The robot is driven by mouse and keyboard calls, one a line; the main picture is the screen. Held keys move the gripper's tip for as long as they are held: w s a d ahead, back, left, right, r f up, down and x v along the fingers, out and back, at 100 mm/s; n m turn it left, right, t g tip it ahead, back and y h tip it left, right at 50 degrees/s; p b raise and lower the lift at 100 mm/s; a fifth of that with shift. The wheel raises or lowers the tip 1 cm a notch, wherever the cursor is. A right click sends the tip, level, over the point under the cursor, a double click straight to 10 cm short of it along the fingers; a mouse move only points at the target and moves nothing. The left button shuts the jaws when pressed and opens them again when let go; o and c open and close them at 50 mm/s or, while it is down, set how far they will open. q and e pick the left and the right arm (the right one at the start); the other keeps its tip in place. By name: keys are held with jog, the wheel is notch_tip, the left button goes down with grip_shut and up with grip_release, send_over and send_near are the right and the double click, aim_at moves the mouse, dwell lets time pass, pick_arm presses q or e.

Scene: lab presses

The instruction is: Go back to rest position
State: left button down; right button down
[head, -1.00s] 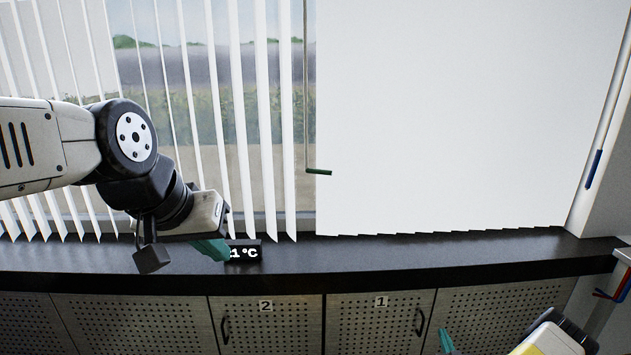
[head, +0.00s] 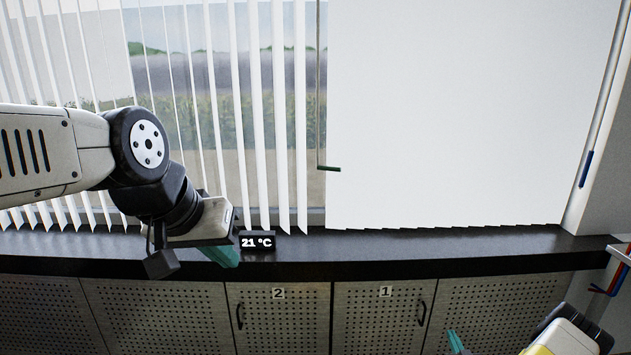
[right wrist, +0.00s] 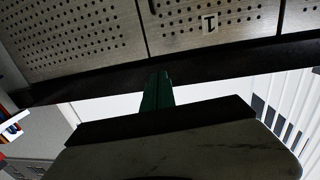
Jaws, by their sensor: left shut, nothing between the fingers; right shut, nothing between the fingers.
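My left gripper (head: 228,258), with teal fingers, is shut and empty in the head view. It hangs in front of the dark window sill, just left of and below the small black thermometer display (head: 258,242) reading 21 °C. My right gripper (head: 456,340) shows at the bottom right of the head view, in front of the cabinet fronts. In the right wrist view its green fingers (right wrist: 157,90) are together with nothing between them.
The dark sill (head: 420,250) runs across above perforated cabinet doors labelled 2 (head: 278,293) and 1 (head: 386,291). White vertical blinds (head: 480,110) hang behind it, open on the left and closed on the right. Red and blue items (head: 612,280) sit at the right edge.

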jog(key=w+r+n+g+y, duration=0.1)
jog(key=w+r+g, duration=0.1)
jog(key=w+r, duration=0.55)
jog(key=w+r+n+g, duration=0.2)
jog(key=w+r, duration=0.2)
jog(key=r, duration=0.6)
jog(key=a+r+g, duration=0.1)
jog(key=a+r, duration=0.4)
jog(key=r, duration=0.7)
jog(key=s+a+r+m+g, duration=0.1)
jog(key=s+a+r+g, duration=0.1)
jog(key=s+a+r, duration=0.8)
jog(key=s+a+r+m+g, duration=0.1)
jog(key=s+a+r+g, duration=0.1)
jog(key=s+a+r, duration=0.75)
jog(key=s+a+r+g+y, duration=0.1)
jog(key=s+a+r, duration=0.1)
jog(key=s, duration=0.7)
jog(key=s+a+r+g+y, duration=0.1)
jog(key=s+a, duration=0.3)
jog(key=s, duration=0.6)
jog(key=shift+s+r, duration=0.25)
jog(key=shift+r, duration=0.2)
